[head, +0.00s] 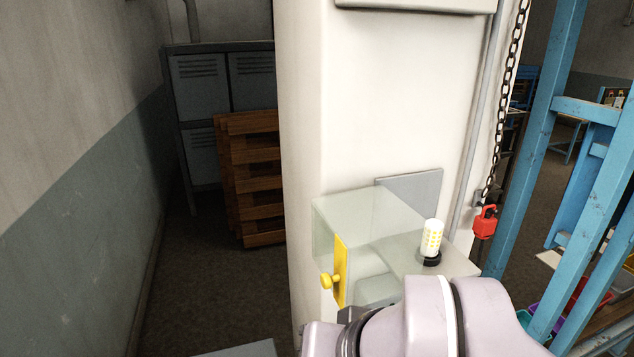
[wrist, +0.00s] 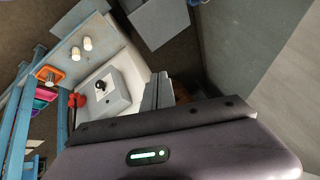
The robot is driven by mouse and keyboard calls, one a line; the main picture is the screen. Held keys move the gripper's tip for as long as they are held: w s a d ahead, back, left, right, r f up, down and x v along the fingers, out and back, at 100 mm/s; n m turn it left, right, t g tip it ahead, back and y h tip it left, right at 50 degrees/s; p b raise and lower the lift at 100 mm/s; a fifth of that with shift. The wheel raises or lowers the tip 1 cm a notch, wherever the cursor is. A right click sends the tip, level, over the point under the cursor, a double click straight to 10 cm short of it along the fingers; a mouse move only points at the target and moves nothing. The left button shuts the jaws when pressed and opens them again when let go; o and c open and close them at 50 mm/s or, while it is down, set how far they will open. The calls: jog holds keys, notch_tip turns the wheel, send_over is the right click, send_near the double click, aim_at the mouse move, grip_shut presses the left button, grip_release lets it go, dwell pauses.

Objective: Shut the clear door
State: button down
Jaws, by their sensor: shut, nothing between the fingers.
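A clear box-like cover (head: 362,213) sits against the white pillar in the head view. A yellow strip with a round yellow knob (head: 328,281) stands at its left front edge. I cannot tell which clear panel is the door or how far it stands open. My arm covers the lower part of the box. In the wrist view my gripper (wrist: 157,92) shows as two grey fingers close together, with nothing seen between them. A grey box with a black knob (wrist: 100,86) lies left of them. My fingertips are hidden in the head view.
A red padlock (head: 485,222) hangs on a chain beside the pillar (head: 390,110). Blue posts (head: 530,150) stand at right. Wooden pallets (head: 254,180) and lockers are behind left. Floor at left is clear.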

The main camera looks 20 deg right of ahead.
jog(key=w+r+n+g+p, duration=0.1)
jog(key=w+r+n+p, duration=0.35)
jog(key=r, duration=0.75)
jog(key=w+d+n+g+h+b, duration=0.15)
jog(key=w+d, duration=0.35)
jog(key=w, duration=0.7)
notch_tip(320, 180, down, 10)
jog(key=s, duration=0.1)
jog(key=shift+a+r, duration=0.15)
jog(key=shift+a, duration=0.15)
jog(key=shift+g+y, duration=0.25)
jog(key=shift+s+n, duration=0.2)
jog(key=shift+n, duration=0.1)
